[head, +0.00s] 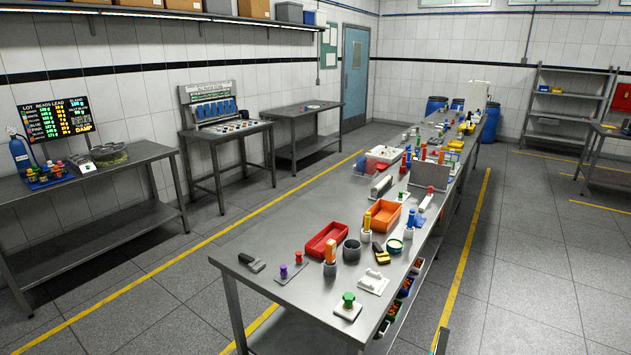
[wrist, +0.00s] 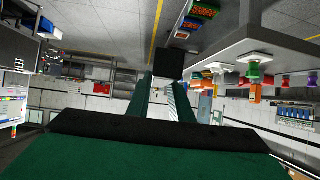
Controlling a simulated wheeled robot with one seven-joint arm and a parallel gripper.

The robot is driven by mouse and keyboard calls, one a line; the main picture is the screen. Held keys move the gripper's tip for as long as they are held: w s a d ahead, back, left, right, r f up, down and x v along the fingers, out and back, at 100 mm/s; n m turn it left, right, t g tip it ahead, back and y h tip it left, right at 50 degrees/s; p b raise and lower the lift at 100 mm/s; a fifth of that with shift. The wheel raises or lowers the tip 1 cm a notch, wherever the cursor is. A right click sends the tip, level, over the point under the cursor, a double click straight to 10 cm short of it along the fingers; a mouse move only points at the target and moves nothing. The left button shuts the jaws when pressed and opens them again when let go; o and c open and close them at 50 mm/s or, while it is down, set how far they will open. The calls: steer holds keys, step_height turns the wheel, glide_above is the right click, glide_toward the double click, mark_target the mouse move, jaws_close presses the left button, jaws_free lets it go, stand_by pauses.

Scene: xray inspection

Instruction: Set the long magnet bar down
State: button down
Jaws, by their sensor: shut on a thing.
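My gripper (wrist: 169,90) shows in the wrist view with two long green fingers. They are shut on a dark, square-ended block (wrist: 169,65) at their tips, which I take to be the long magnet bar seen end-on. Its length is hidden by the viewing angle. The held block is in the air, apart from the steel table (wrist: 235,58). In the head view only a thin dark piece at the bottom right edge may be part of my arm; the bar cannot be made out there.
The long steel table (head: 220,255) carries a red tray (head: 327,239), an orange tray (head: 384,217), a dark cup (head: 352,250), a green-knobbed block (head: 348,305) and a black handled tool (head: 251,262).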

steer(key=s+a+f+n+t+y, duration=0.1)
steer(key=a+f+n+y, duration=0.2)
steer(key=a+f, duration=1)
steer(key=s+a+f+n+t+y, duration=0.1)
steer(key=s+a+f+n+y, duration=0.1)
steer(key=a+f, duration=1.1)
step_height(320, 180, down, 9)
steer(key=shift+a+r+n+y, duration=0.1)
steer(key=shift+a+n+y, duration=0.15)
steer(key=shift+n+y, duration=0.3)
steer(key=shift+w, duration=0.1)
